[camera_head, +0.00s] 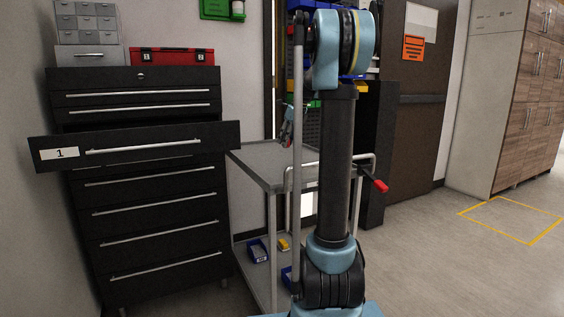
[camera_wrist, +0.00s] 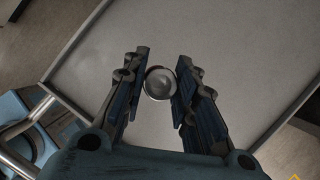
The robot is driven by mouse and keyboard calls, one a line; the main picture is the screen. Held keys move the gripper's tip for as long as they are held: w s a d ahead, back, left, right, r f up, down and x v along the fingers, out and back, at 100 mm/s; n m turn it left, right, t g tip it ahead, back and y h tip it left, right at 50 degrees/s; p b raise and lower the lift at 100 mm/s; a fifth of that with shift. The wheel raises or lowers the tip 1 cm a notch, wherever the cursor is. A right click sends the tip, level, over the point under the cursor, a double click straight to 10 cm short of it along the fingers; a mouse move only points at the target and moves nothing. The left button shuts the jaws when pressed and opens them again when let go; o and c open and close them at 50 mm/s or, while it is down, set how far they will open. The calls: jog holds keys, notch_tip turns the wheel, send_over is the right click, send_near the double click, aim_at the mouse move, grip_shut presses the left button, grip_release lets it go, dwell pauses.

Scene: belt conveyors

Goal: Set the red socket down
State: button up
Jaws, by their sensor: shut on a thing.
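The socket (camera_wrist: 159,83) shows in the wrist view as a round, hollow metal piece seen end-on. It looks grey there, and I see no clear red on it. My gripper (camera_wrist: 160,76) is shut on it, with one finger on each side. Below it is the grey top of a metal cart (camera_wrist: 110,60); I cannot tell whether the socket touches it.
A black drawer cabinet (camera_head: 150,222) stands left of the cart, with the drawer labelled 1 (camera_head: 132,147) pulled out. A red case (camera_head: 172,57) sits on the cabinet. Blue bins (camera_head: 258,250) lie on the cart's lower shelf. The visible cart top is otherwise bare.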

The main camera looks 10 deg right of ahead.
notch_tip(320, 180, down, 11)
jog(key=shift+s+r, duration=0.1)
jog(key=shift+r, duration=0.1)
dwell(0.4)
jog(key=shift+f, duration=0.1)
jog(key=o, duration=1.1)
jog(key=v, duration=1.2)
jog(key=shift+s, duration=0.1)
